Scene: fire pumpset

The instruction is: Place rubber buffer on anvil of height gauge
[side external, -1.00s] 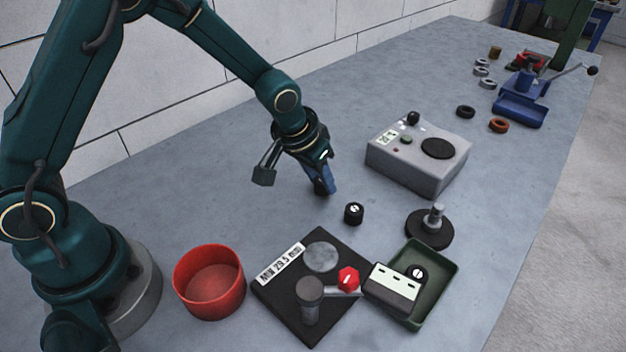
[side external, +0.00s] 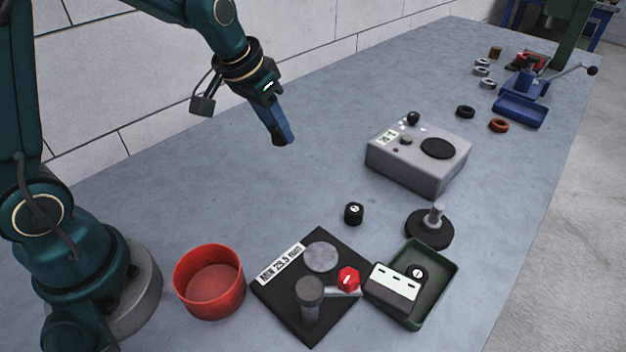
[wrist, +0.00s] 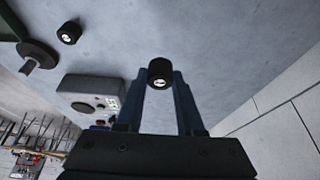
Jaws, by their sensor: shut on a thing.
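My gripper (side external: 281,137) is raised well above the table in the side view, pointing down. In the wrist view its fingers are shut on a black cylindrical rubber buffer (wrist: 160,73) with a light mark on its end. The side view barely shows that buffer. The height gauge has a black base plate (side external: 282,297) with a label reading "MIN 29.5", a grey post (side external: 310,292) and a red knob (side external: 348,279). Its round grey anvil (side external: 320,257) is bare. A second buffer (side external: 353,213) stands on the table behind the gauge. Another buffer (side external: 417,273) is in the green tray (side external: 447,262).
A red bowl (side external: 208,283) stands left of the gauge. A slotted block (side external: 391,288) is at the tray's left side. A black disc with a peg (side external: 429,228) and a grey instrument box (side external: 417,160) stand behind. A blue press (side external: 522,103) and rings are at the far end.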

